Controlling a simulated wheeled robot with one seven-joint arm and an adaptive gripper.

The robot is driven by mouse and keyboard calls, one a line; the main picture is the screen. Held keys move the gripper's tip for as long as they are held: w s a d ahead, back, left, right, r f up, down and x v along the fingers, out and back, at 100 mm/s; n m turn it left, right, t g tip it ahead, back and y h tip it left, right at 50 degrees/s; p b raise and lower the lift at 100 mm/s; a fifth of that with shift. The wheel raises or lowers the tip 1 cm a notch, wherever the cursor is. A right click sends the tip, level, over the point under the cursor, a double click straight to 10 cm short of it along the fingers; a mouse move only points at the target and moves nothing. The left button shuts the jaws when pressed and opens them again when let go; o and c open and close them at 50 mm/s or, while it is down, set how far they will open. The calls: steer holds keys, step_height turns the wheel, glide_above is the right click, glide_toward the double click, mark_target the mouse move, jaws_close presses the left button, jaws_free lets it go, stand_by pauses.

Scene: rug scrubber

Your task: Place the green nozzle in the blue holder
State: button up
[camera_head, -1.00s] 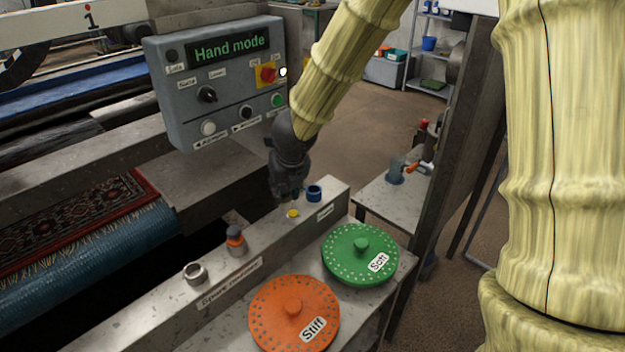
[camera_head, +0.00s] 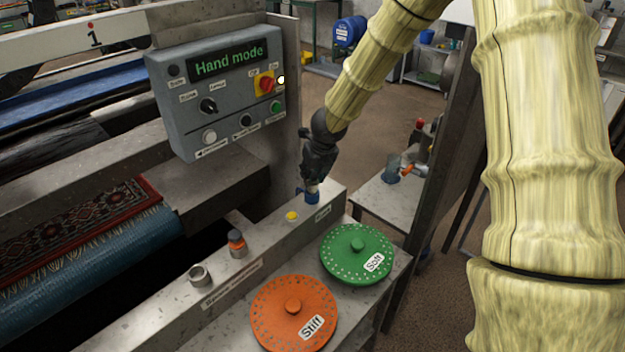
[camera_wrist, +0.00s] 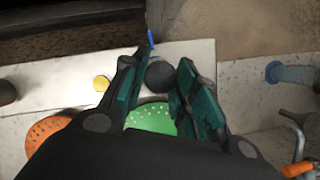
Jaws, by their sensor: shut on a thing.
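My gripper (camera_head: 312,180) is over the blue holder (camera_head: 312,196) on the metal ledge. In the wrist view my gripper (camera_wrist: 158,80) has its teal-padded fingers on both sides of a dark round top. I take this to be the top of the green nozzle (camera_wrist: 160,75); its green part is hidden. The gripper is shut on it. A small blue piece of the holder (camera_wrist: 151,38) shows by the left fingertip. Most of the holder is covered, so I cannot tell whether the nozzle is inside it or just above.
An orange nozzle (camera_head: 237,246), a metal ring (camera_head: 200,276) and a yellow piece (camera_head: 291,216) stand along the ledge. The green disc (camera_head: 357,250) and orange disc (camera_head: 294,312) lie in front. The control panel (camera_head: 215,85) stands behind left.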

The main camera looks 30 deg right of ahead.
mark_target(314, 176)
steer(key=shift+f, duration=1.35)
steer(key=shift+f, duration=0.15)
steer(key=o, duration=1)
steer(key=shift+v, duration=6.15)
steer(key=shift+w, duration=0.1)
